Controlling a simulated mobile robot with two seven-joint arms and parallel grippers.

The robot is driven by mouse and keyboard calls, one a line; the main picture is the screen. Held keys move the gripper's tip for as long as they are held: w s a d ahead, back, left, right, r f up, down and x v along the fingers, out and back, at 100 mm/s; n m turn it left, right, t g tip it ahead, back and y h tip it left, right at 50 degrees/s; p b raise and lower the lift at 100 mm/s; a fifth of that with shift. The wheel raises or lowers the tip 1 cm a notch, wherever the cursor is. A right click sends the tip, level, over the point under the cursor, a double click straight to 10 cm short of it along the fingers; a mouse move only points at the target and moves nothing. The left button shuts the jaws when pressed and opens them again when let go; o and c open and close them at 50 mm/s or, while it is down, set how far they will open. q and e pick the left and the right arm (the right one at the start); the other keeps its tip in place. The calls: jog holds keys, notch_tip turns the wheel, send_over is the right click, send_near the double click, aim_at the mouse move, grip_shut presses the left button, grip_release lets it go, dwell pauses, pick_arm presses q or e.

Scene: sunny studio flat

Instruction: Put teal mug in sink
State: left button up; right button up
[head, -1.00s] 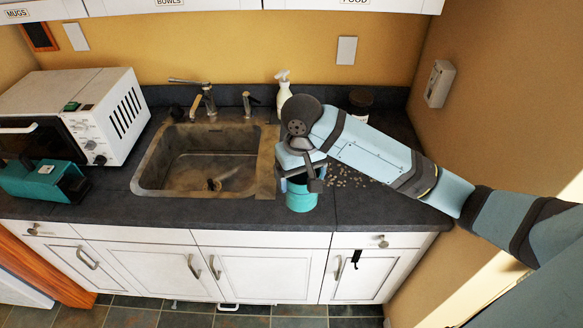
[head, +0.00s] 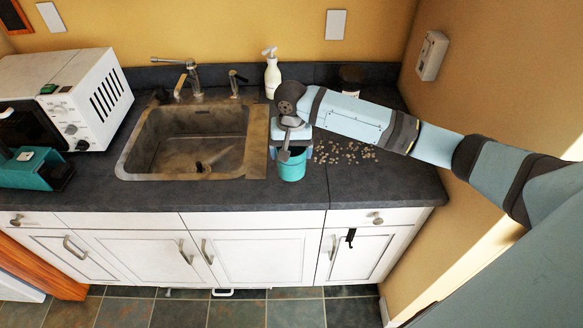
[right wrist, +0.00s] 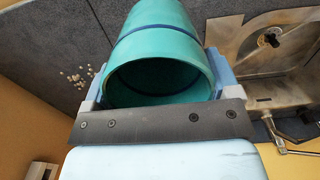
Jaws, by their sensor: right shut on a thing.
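The teal mug (head: 291,168) is on or just above the dark counter, right of the sink; I cannot tell whether it touches the counter. My right gripper (head: 291,152) is shut on the mug from above. In the right wrist view the mug (right wrist: 165,50) sits between the two fingers (right wrist: 160,88), its open mouth facing the camera and a dark blue band around it. The sink (head: 190,140) is an empty-looking worn metal basin left of the mug. Its corner also shows in the right wrist view (right wrist: 250,50). My left gripper is not in view.
A microwave (head: 75,95) and a teal box-like appliance (head: 35,168) stand left. Scattered crumbs (head: 345,152) and a dark jar (head: 350,78) lie right. The counter front (head: 230,195) is clear.

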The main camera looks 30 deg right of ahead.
jog(key=shift+f+p, duration=0.3)
jog(key=shift+f, duration=3.55)
jog(key=o, duration=1)
jog(key=shift+f, duration=0.1)
